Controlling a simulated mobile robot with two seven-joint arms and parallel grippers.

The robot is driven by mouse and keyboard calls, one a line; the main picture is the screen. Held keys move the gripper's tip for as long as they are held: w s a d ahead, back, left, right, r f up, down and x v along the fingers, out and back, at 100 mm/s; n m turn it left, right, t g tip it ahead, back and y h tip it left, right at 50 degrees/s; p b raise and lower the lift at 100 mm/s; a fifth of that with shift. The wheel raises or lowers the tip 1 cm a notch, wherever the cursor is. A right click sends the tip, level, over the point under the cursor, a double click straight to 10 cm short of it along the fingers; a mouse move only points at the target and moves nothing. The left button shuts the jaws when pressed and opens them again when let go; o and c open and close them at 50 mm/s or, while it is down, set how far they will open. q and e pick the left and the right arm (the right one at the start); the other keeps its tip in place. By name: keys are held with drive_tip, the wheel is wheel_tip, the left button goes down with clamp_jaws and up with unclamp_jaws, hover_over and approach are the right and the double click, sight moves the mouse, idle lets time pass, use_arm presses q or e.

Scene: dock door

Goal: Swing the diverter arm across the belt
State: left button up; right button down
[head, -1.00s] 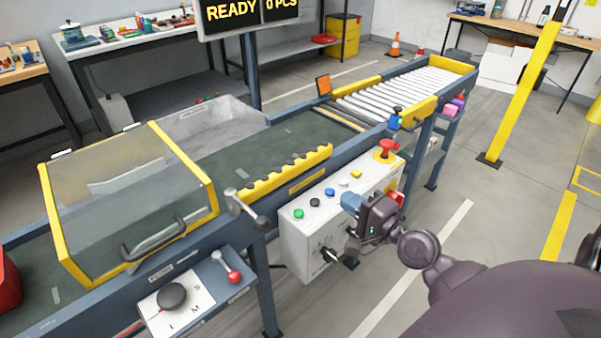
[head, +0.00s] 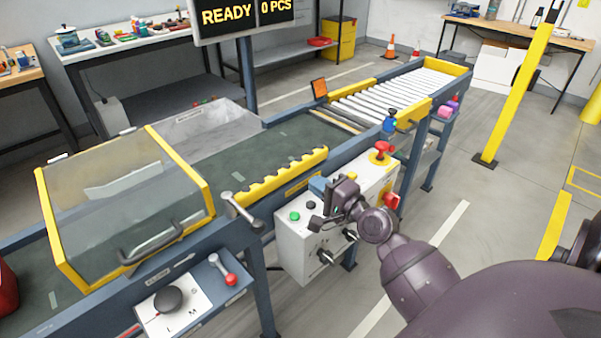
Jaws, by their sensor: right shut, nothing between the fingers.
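The diverter arm (head: 285,174) is a yellow bar with a scalloped edge. It lies lengthwise along the near side of the dark green belt (head: 235,163), not across it. A grey lever with a ball-ended handle (head: 241,209) stands on the near rail at the bar's left end. My right gripper (head: 319,187) is shut and empty. It is in front of the control box's top, to the right of the lever and apart from it, and hides some of the buttons. My left gripper is not in view.
The control box (head: 293,244) has buttons, a red knob (head: 382,149) and black knobs on its front. A clear yellow-framed hood (head: 125,205) covers the belt at left. A panel with a black dial (head: 168,299) and red-tipped lever is below. White rollers (head: 400,92) continue at the far right.

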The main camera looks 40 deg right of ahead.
sight(293, 168)
drive_tip(key=w, duration=0.5)
drive_tip(key=shift+w+a+f, duration=0.1)
drive_tip(key=shift+w+a, duration=0.05)
drive_tip(key=shift+a, duration=0.05)
drive_tip(key=shift+w, duration=0.35)
drive_tip(key=shift+b, duration=0.3)
